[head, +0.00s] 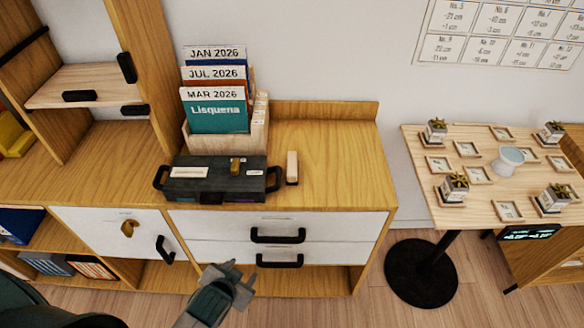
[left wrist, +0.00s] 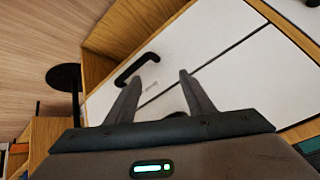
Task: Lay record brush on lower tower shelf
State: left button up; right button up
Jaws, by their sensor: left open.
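A small upright cream block with a dark base, which looks like the record brush (head: 292,167), stands on the wooden sideboard top (head: 335,165), just right of a dark case. The open wooden tower rises at the left of the head view, with a pale shelf (head: 72,84) that has black fittings at its edges. My left gripper (head: 232,277) is open and empty, low in front of the white drawers, below and left of the brush. In the left wrist view its two fingers (left wrist: 160,92) are apart before the drawer fronts. My right gripper is not in view.
The dark case (head: 217,182) with side handles sits in front of a record crate (head: 228,137). Black drawer handles (head: 278,236) stick out near my gripper. A side table (head: 478,212) with small potted plants stands at the right. The sideboard top right of the brush is clear.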

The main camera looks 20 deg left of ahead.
pick_arm(q)
jog(key=s+d+f+g, duration=0.1)
jog(key=s+d+f, duration=0.15)
jog(key=f, duration=1.15)
jog(key=s+d+f+n+g+h, duration=0.1)
jog(key=s+d+f+g+h, duration=0.1)
jog(key=s+f, duration=1.6)
notch_tip(320, 180, down, 3)
jog(key=shift+s+r+g, duration=0.2)
jog(key=shift+s+g, duration=0.1)
